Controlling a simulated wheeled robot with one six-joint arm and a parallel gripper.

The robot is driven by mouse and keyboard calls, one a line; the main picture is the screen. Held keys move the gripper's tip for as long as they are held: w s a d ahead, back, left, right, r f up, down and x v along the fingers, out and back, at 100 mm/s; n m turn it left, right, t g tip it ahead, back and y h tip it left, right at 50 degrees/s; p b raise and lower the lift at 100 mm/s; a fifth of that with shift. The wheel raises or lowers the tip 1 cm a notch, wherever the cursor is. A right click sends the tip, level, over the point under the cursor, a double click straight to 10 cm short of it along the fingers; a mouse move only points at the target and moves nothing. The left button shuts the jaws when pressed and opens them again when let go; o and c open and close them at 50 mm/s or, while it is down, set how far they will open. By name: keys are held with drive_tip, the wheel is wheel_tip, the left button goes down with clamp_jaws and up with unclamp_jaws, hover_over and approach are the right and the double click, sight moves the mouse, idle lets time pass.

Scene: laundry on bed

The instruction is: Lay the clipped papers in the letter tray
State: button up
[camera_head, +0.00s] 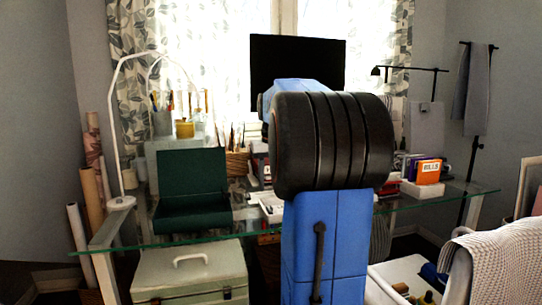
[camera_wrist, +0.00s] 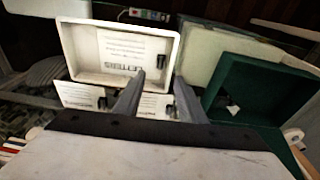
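In the wrist view, a white shallow tray (camera_wrist: 84,66) with lettering inside sits beyond my fingertips. A printed sheet with a small dark clip-like spot (camera_wrist: 162,61) seems to lie in it. Papers with a black clip (camera_wrist: 78,95) lie outside the tray, at its lower left edge. Another clipped sheet (camera_wrist: 153,104) shows between and behind my fingers, apart from the tray's inside. My gripper (camera_wrist: 159,74) is open; its two fingers stand apart and I see nothing pinched between them. In the head view my arm hides the gripper and most of the tray area.
An open dark green box (camera_wrist: 255,85) stands right of the tray, also on the glass desk (camera_head: 140,243) in the head view (camera_head: 190,190). An orange box (camera_head: 428,171) stands at the desk's right. A white lamp (camera_head: 121,202) stands at the left.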

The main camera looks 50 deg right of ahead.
wheel_tip(320, 180, up, 11)
drive_tip(key=s, duration=0.1)
drive_tip(key=shift+s+a, duration=0.2)
drive_tip(key=shift+a, duration=0.25)
drive_tip(key=shift+f, duration=0.1)
